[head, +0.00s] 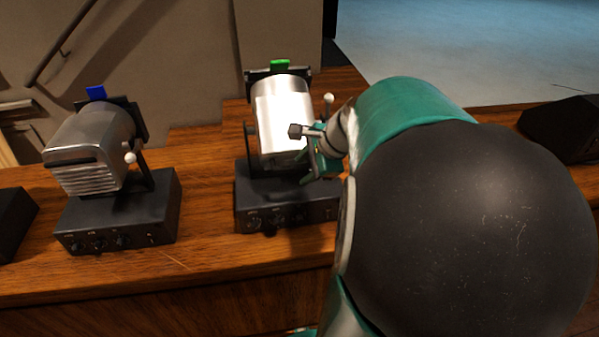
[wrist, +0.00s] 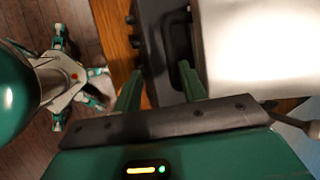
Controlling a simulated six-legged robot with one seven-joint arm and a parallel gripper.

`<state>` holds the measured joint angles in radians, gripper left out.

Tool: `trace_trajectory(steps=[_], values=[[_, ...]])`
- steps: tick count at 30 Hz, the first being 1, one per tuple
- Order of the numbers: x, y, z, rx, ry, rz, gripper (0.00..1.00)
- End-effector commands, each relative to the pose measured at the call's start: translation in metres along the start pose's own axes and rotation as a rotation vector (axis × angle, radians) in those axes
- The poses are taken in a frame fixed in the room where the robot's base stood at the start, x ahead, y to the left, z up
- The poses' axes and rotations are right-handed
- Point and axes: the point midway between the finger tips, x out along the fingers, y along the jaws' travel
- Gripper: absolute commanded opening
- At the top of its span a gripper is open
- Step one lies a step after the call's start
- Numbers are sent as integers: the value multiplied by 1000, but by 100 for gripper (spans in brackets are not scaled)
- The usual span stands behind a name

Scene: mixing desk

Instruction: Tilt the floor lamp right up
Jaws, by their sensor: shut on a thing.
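The right lamp (head: 283,112), with a bright silver housing and a green tab on top, stands on a black base with knobs (head: 262,207). Its housing is tilted in a dark bracket. A white-tipped lever shows at its right side. My gripper (head: 308,165) is at the lamp's front right side, in front of the lower housing. In the wrist view, my gripper's green fingers (wrist: 160,78) reach toward the black base (wrist: 155,35), with the pale housing (wrist: 255,40) beside them. My gripper is shut on part of the lamp; the exact held part is unclear.
A similar grey lamp with a blue tab (head: 95,150) stands to the left on its own black base. Another black box (head: 12,222) is cut off at the left edge. The wooden desk (head: 200,255) is bare between the bases. A dark box (head: 565,125) lies far right.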

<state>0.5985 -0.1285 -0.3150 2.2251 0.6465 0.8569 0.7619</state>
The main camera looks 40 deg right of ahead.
Motion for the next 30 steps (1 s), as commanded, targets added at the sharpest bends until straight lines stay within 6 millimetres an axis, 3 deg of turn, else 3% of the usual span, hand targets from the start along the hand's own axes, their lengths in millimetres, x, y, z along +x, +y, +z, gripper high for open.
trace_trajectory(steps=[6,12,17,24,25,30], values=[[-52,1,-2,3,4,-3,34],[-87,1,-2,5,3,-1,34],[-99,1,-2,4,3,1,34],[-100,1,-2,4,3,1,34],[-100,1,-2,4,3,1,32],[-100,-1,-2,-48,-1,6,0]])
